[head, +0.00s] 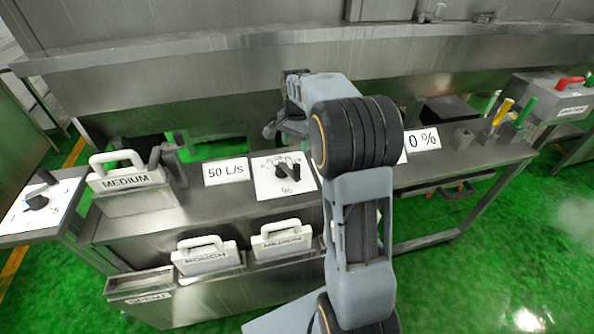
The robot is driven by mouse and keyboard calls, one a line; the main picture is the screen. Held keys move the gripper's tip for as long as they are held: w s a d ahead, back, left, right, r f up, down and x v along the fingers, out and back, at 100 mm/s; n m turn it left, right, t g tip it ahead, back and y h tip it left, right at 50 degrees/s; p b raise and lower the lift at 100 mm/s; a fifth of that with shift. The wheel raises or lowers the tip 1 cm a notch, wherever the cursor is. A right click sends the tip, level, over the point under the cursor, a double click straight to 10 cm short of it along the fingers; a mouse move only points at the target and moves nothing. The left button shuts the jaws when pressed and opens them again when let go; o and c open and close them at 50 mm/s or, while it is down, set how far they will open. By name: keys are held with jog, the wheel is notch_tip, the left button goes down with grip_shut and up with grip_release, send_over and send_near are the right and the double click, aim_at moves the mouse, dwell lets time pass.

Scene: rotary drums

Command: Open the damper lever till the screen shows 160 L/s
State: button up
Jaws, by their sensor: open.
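A small white screen (226,171) on the steel bench reads "50 L/s". Just right of it is a white dial plate (267,187) with printed marks too small to read clearly. A black lever (288,171) stands on that plate; its exact angle is hard to tell. My gripper (272,132) is open, behind and above the plate in the picture, apart from the lever as far as I can see. My own arm covers part of the gripper and the bench to the right of the plate.
Another screen (422,139) reads "0 %". A second dial (37,202) sits far left. Coloured handles (502,112) stand far right.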

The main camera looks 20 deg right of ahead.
aim_at(297, 165)
notch_tip(297, 165, down, 13)
jog(key=shift+r+p, duration=0.2)
jog(key=shift+p, duration=0.1)
jog(key=shift+c, duration=0.5)
grip_shut()
